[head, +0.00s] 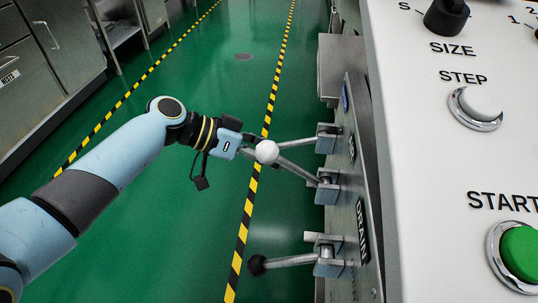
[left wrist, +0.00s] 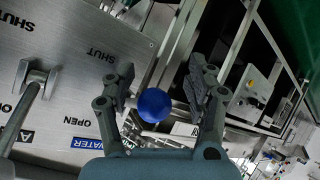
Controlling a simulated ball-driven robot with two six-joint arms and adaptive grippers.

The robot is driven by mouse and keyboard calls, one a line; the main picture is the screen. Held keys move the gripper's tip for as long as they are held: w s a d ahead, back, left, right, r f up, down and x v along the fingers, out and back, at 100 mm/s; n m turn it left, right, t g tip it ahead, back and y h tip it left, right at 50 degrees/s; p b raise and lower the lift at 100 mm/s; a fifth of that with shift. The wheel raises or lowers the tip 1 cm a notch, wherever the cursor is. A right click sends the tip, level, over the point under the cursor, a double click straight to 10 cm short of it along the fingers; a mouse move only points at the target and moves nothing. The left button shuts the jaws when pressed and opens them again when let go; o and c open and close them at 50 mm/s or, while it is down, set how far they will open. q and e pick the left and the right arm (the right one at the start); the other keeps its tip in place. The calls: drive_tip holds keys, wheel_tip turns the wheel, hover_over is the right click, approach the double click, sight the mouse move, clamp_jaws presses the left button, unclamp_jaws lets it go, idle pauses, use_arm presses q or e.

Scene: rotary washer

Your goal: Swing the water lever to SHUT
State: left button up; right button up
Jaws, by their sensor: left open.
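In the left wrist view, a blue ball knob (left wrist: 154,105) sits between the two spread fingers of my left gripper (left wrist: 158,85); contact cannot be told. Behind it is a metal plate (left wrist: 85,60) marked SHUT and OPEN, with a blue WATER label (left wrist: 90,143). In the head view, my left gripper (head: 250,146) is beside a white ball knob (head: 267,152) on a lever. A farther lever rod (head: 298,142) runs toward the gripper; its end is hidden, and the blue knob does not show there. My right gripper is out of view.
A lower lever with a black knob (head: 257,265) stands by the DRAIN label (head: 362,230). The white control panel (head: 430,150) with STEP and START buttons is at right. Green floor is open at centre; steel cabinets (head: 45,60) stand at left.

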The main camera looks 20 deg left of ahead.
use_arm(q)
drive_tip(key=shift+r, duration=0.1)
drive_tip(key=v, duration=1.2)
